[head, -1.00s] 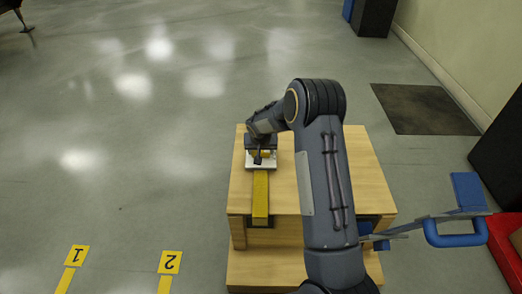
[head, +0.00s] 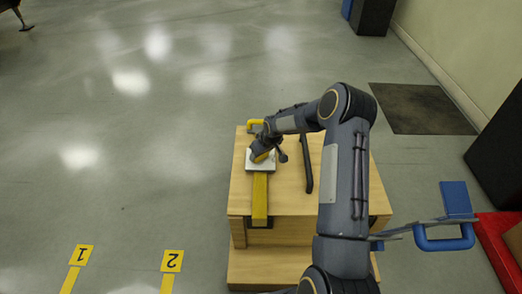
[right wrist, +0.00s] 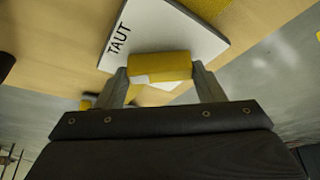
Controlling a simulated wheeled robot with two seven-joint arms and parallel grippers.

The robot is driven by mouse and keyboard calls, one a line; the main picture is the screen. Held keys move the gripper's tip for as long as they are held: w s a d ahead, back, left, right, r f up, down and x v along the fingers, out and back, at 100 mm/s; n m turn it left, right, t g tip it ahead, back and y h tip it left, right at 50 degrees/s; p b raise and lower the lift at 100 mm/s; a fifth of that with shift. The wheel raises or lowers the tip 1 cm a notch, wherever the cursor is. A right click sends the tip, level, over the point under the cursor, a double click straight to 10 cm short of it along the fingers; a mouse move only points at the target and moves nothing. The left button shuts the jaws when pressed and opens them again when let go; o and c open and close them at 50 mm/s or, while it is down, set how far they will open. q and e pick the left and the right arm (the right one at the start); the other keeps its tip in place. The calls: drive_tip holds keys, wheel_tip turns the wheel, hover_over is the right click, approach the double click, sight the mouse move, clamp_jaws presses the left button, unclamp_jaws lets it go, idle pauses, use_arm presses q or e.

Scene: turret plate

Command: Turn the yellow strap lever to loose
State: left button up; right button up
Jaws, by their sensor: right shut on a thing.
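The yellow lever (right wrist: 160,65) sits between the two grey fingers of my right gripper (right wrist: 159,70) in the right wrist view, and the gripper is shut on it. The lever is over a white plate (right wrist: 175,32) marked TAUT on its left side in that view. In the head view the white plate (head: 250,163) lies on the wooden table, partly hidden by my right gripper (head: 263,156). The yellow strap (head: 260,197) runs from the plate to the near table edge. No word for loose is readable. My left gripper is not in view.
A dark bar (head: 306,165) is beside my forearm. Open floor lies to the left, with floor markers (head: 172,261).

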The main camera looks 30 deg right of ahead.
drive_tip(key=shift+d+n+y, duration=0.1)
drive_tip(key=shift+n+y, duration=0.3)
drive_tip(key=shift+n, duration=0.6)
drive_tip(key=n+y, duration=0.1)
drive_tip(key=n, duration=0.1)
drive_tip(key=shift+w+n+g, duration=0.1)
drive_tip(key=shift+n+g, duration=0.2)
drive_tip(key=n+b, duration=0.1)
drive_tip(key=n, duration=0.2)
drive_tip(key=n+g+y, duration=0.1)
drive_tip(key=n, duration=0.1)
drive_tip(key=shift+d+n+g+b, duration=0.15)
drive_tip(key=shift+n+g+b, duration=0.15)
drive_tip(key=shift+n+b, duration=0.1)
drive_tip(key=shift+y, duration=0.3)
drive_tip(key=o, duration=1)
